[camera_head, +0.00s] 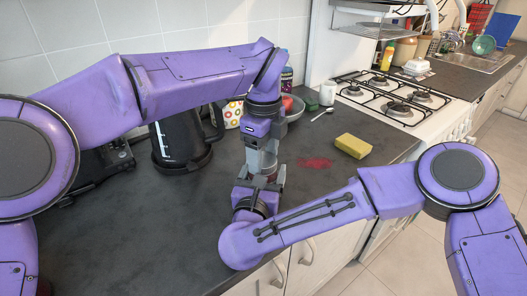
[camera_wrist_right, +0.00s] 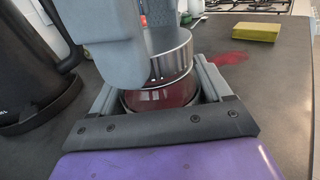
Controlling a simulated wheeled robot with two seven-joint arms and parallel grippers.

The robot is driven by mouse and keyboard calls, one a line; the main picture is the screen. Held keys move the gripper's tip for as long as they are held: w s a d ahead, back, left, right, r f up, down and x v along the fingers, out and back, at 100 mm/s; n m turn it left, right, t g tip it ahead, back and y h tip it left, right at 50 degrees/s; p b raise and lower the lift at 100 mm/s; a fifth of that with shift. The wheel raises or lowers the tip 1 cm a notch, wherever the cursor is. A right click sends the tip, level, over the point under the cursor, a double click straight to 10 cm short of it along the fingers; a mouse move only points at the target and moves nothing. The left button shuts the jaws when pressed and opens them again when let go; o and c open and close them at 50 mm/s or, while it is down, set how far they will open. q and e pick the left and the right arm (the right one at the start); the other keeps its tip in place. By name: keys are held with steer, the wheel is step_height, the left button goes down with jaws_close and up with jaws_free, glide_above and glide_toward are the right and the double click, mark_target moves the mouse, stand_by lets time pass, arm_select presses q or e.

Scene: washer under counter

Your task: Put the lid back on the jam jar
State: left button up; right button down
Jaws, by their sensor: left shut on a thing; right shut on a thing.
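The jam jar (camera_wrist_right: 162,96), glass with red jam inside, stands between the fingers of my right gripper (camera_wrist_right: 160,92), which is shut on it. The silver lid (camera_wrist_right: 170,55) is at the jar's mouth, with my left gripper's grey finger against it. My left gripper (camera_head: 263,158) points down from above and is shut on the lid. In the head view the jar (camera_head: 266,176) is mostly hidden by both grippers. I cannot tell whether the lid touches the rim all round.
A red jam smear (camera_head: 315,162) and a yellow sponge (camera_head: 353,146) lie to the right on the dark counter (camera_head: 130,235). A black kettle (camera_head: 180,145) stands at the left. A spoon (camera_head: 322,115) and a gas hob (camera_head: 395,95) are farther back.

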arm_select(q)
steer(key=m, duration=0.9)
steer(key=shift+f, duration=0.1)
steer(key=m, duration=0.9)
steer(key=shift+m, duration=0.3)
steer(key=o, duration=1.2)
steer(key=shift+o, duration=0.2)
step_height(320, 180, up, 12)
